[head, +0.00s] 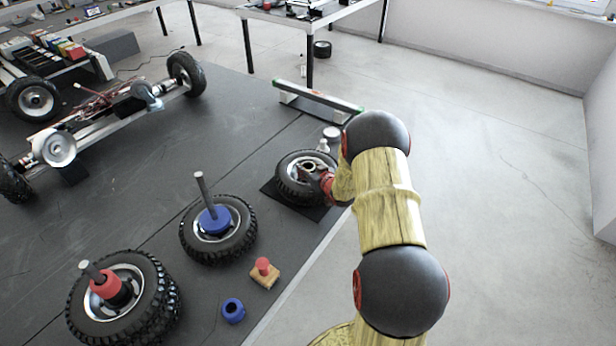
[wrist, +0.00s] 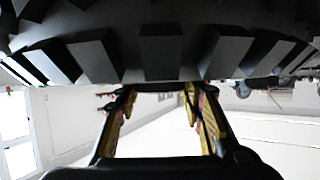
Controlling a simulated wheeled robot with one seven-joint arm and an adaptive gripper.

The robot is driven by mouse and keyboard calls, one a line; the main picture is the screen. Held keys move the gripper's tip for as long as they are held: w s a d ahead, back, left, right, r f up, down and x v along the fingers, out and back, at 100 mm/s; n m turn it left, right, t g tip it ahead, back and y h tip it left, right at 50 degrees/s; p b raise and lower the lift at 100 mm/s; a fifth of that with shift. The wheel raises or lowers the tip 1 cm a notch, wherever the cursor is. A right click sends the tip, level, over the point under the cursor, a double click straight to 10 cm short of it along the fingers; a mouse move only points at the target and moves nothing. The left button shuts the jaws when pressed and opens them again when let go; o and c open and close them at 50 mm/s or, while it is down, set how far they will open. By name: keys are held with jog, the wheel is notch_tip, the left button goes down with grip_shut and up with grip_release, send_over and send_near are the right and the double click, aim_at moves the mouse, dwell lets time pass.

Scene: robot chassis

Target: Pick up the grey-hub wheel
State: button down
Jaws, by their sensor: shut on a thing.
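The grey-hub wheel (head: 286,186) is a black knobbly tyre with a light grey hub, over a dark square mat (head: 303,210) at the right edge of the dark floor mat. My gripper (head: 322,180) is at its right side, shut on the wheel. In the wrist view the tyre's tread (wrist: 160,55) fills the top, and the fingers of my gripper (wrist: 158,92) reach up to it. The tyre hides where the tips touch. I cannot tell whether the wheel is clear of the mat.
A wheel with a blue ring on a rod (head: 216,243) and stacked wheels with a red ring (head: 150,300) stand nearer. A red peg on a wooden block (head: 265,273) and a blue ring (head: 233,311) lie nearby. A chassis (head: 105,120) is left; bare floor (head: 500,200) is right.

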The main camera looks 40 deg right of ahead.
jog(key=shift+w+d+r, duration=0.1)
jog(key=shift+w+r, duration=0.05)
jog(key=shift+r, duration=0.2)
